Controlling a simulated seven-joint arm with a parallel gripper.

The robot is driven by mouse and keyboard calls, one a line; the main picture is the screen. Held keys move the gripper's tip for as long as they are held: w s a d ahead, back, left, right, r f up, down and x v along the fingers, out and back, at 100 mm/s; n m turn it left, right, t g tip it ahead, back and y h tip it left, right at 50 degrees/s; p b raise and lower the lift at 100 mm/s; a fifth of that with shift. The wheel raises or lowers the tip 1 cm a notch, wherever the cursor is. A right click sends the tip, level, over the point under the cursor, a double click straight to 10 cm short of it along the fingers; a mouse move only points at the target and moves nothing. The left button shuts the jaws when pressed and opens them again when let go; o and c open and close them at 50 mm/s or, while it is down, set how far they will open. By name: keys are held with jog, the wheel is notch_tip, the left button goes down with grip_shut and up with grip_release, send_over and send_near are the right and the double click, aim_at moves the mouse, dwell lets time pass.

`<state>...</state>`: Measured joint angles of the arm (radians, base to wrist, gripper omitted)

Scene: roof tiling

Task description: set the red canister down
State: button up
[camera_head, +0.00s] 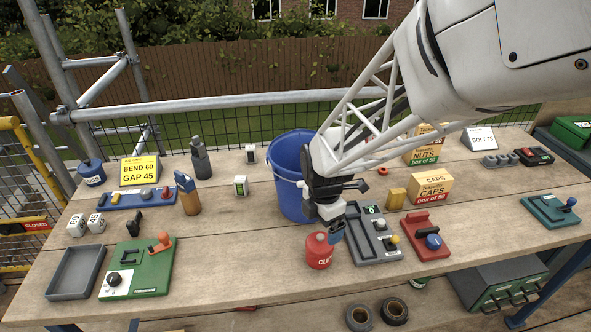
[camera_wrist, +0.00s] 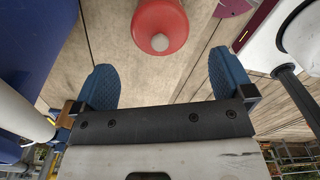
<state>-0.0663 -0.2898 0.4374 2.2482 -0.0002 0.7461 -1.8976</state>
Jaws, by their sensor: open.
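The red canister (camera_head: 319,252) stands upright on the wooden bench, close to its front edge. In the wrist view the canister (camera_wrist: 160,27) shows from above with a pale pink knob on its top, just beyond the fingertips and centred between them. My gripper (camera_head: 334,222) is just above and behind the canister in the head view. In the wrist view my gripper (camera_wrist: 165,80) has its two blue fingers wide apart with nothing between them. Whether a finger touches the canister is hard to tell in the head view.
A blue bucket (camera_head: 289,178) stands behind my gripper. A grey device (camera_head: 374,247) sits right of the canister, with a red device (camera_head: 427,238) further right. A green device (camera_head: 138,268) and a grey tray (camera_head: 76,272) are at left.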

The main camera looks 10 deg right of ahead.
jog(key=shift+r, duration=2.05)
jog(key=s+d+r+m+t, duration=0.1)
jog(key=s+r+m, duration=0.5)
jog(key=m, duration=0.5)
jog(key=s+d+r+m+t, duration=0.1)
jog(key=s+d+r+m, duration=0.1)
jog(key=s+r+m, duration=0.4)
jog(key=s+m, duration=0.4)
jog(key=m, duration=0.1)
jog(key=shift+s+d+r+m+t, duration=0.25)
jog(key=shift+r+m+t, duration=0.05)
